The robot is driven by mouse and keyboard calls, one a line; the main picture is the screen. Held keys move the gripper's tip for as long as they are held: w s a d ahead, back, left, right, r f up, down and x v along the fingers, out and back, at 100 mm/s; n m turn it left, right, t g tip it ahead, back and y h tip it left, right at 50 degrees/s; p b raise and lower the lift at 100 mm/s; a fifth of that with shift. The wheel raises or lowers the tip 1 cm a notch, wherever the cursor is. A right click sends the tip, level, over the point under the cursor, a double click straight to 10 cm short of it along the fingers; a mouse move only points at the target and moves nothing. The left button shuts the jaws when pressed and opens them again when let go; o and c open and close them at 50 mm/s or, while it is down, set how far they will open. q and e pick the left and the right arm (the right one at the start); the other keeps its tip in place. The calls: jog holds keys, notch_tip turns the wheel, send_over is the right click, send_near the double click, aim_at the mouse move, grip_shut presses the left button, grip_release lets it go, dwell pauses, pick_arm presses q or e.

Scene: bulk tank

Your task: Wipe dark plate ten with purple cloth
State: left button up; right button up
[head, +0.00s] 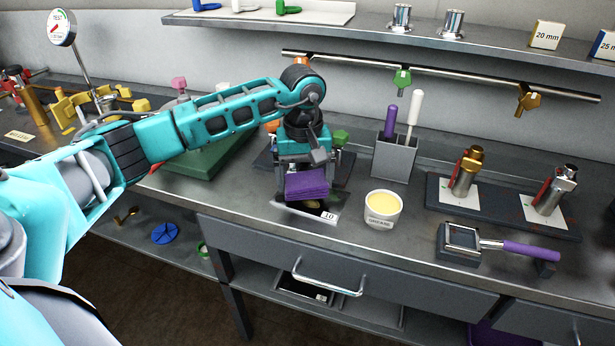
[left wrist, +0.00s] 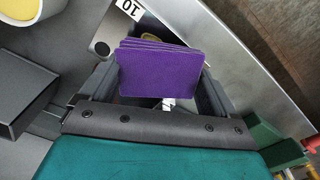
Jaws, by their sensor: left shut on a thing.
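The purple cloth (head: 307,185) is a folded pad gripped in my left gripper (head: 306,170), which is shut on it. In the left wrist view the cloth (left wrist: 158,72) sits between the two fingers of the gripper (left wrist: 160,85). The plate marked 10 (head: 328,216) lies on the bench just below the cloth; its label shows, and the cloth and gripper hide much of it. In the left wrist view its "10" label (left wrist: 128,9) is at the top. I cannot tell whether the cloth touches the plate. My right gripper is not in view.
A white tub of yellow grease (head: 382,209) stands right of the plate. Behind it is a grey holder (head: 395,157) with purple and white handles. A dark tray (head: 500,208) with brass and steel fittings and a purple-handled tool (head: 500,246) are farther right. A green block (head: 205,160) is left.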

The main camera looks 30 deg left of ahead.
aim_at(302, 178)
pick_arm(q)
jog(key=shift+s+a+r+p, duration=0.1)
jog(key=shift+a+r+p, duration=0.05)
jog(key=shift+r+p, duration=0.95)
jog(key=shift+s+a+r+p, duration=0.15)
jog(key=shift+r+p, duration=0.6)
jog(key=shift+r, duration=0.6)
jog(key=shift+w+r, duration=0.1)
jog(key=shift+w, duration=0.05)
jog(key=shift+r, duration=0.1)
jog(key=shift+r, duration=1.45)
jog(key=shift+r, duration=0.1)
